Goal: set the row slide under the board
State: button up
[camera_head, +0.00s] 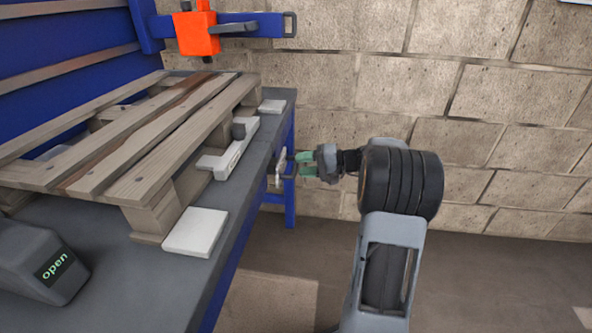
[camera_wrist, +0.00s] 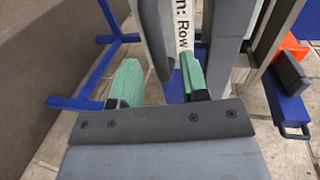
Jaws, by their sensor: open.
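A pale slide with a dark knob (camera_head: 232,150) lies on the table beside the pallet, its inner end close to the deck boards; whether it reaches under them is hard to tell. The wooden boards (camera_head: 150,140) form the pallet's top. My gripper (camera_head: 300,163) is open, with green fingertips, just off the table's right edge, beside a small pale fitting (camera_head: 280,166). In the wrist view the green fingers (camera_wrist: 160,82) are apart; a white strip lettered "n: Row" (camera_wrist: 184,25) shows by the right one. I cannot tell whether they touch.
White blocks lie on the grey table (camera_head: 223,245) near the pallet's corners (camera_head: 196,232) (camera_head: 271,106). A box reading "open" (camera_head: 45,265) stands front left. An orange block on a blue arm (camera_head: 196,33) is above the far end.

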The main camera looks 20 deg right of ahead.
jog(key=shift+x, duration=1.4)
grip_shut()
